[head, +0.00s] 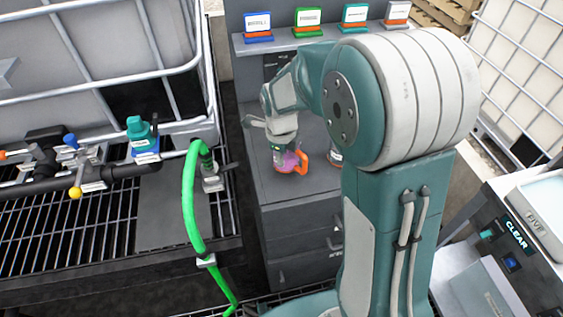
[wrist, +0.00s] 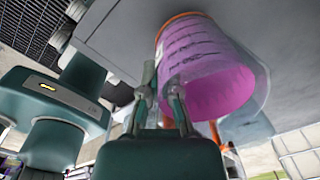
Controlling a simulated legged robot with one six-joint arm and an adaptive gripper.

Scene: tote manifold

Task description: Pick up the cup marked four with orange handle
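A clear cup (head: 287,160) with pink contents and an orange handle (head: 304,162) stands on the grey counter. Its number cannot be read. In the wrist view the cup (wrist: 215,75) is large, tilted in the picture, with dark printed lines and an orange band at its far end. My gripper (head: 282,140) is down beside the cup in the head view and partly covers it. In the wrist view my gripper (wrist: 160,88) has its two fingers apart with a gap between them. The right finger overlaps the cup's near side; whether it touches cannot be told.
A second cup (head: 334,156) stands to the right, mostly hidden by my arm. Several coloured label stands (head: 307,22) line the shelf behind. A green hose (head: 190,200) and a pipe manifold (head: 110,172) are at left. A panel reading CLEAR (head: 515,235) is at right.

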